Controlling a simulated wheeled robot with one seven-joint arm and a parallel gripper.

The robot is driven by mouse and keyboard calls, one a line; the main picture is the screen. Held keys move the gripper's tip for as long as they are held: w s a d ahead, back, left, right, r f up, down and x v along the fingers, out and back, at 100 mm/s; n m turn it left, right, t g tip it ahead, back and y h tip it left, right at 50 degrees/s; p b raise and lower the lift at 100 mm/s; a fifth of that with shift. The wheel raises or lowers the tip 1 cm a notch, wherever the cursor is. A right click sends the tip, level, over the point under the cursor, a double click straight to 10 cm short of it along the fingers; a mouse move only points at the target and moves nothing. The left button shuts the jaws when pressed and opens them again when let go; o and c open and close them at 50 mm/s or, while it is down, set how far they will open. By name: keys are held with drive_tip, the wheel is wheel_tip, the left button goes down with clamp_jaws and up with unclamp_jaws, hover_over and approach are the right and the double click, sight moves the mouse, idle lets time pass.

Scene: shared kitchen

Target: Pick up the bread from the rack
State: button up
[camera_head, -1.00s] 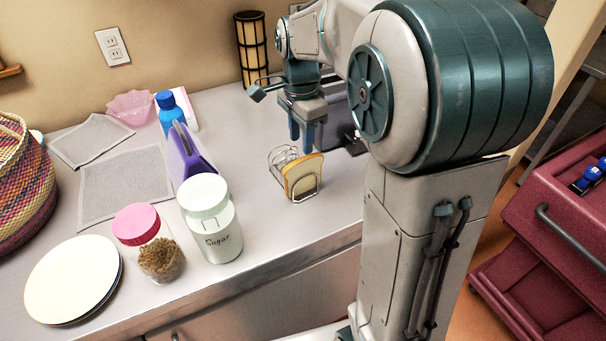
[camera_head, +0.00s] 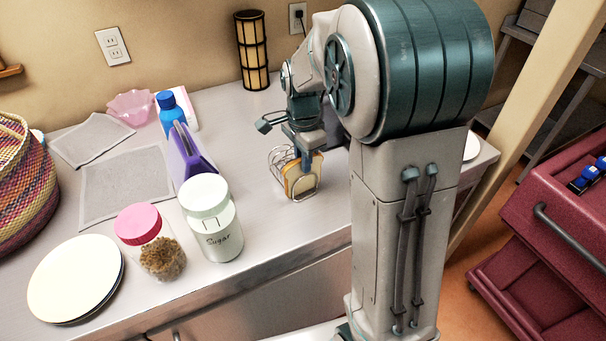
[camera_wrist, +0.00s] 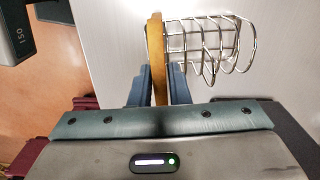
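The bread (camera_head: 300,176) is a slice with a brown crust, standing upright at the front end of the wire rack (camera_head: 281,158) on the counter. The wrist view shows the bread (camera_wrist: 157,60) edge-on, with the wire rack (camera_wrist: 210,42) to its right. My gripper (camera_wrist: 160,85) has one blue finger on each side of the slice, with no clear gap to it; it looks shut on the bread. In the head view my gripper (camera_head: 297,157) is low at the rack, and its fingers partly cover the bread.
A sugar jar (camera_head: 212,220), a pink-lidded jar (camera_head: 150,243) and a purple object (camera_head: 190,152) stand left of the rack. White plates (camera_head: 75,278) lie at the front left. A bamboo-like cylinder (camera_head: 252,50) stands by the wall. Bare counter lies between the sugar jar and the rack.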

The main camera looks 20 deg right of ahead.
clamp_jaws()
